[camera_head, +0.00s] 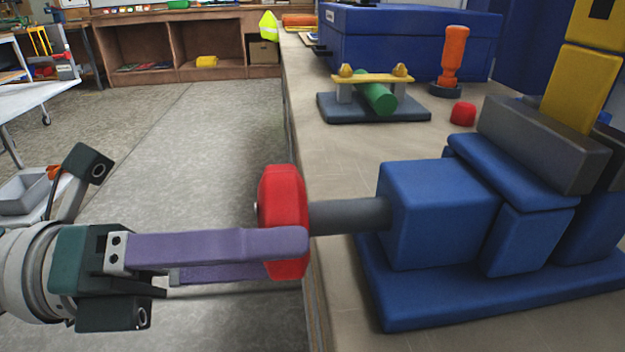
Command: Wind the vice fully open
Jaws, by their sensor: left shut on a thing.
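The blue vice (436,215) stands on the workbench at the right, on a flat blue base. Its grey screw (350,216) sticks out to the left and ends in a red knob (283,200) just past the bench edge. A grey jaw block (545,143) lies across the top of the vice, and a yellow piece (582,88) stands upright behind it. How far the jaws are apart is partly hidden. My left gripper (290,256) comes in from the left with purple fingers shut on the red knob, one finger across its near face. My right gripper is not in view.
Behind the vice are a green cylinder (376,97) under a yellow bar on a dark base, a red cap (463,113), an orange-handled tool (454,55) and a large blue box (410,40). The floor (190,130) left of the workbench (345,150) is open.

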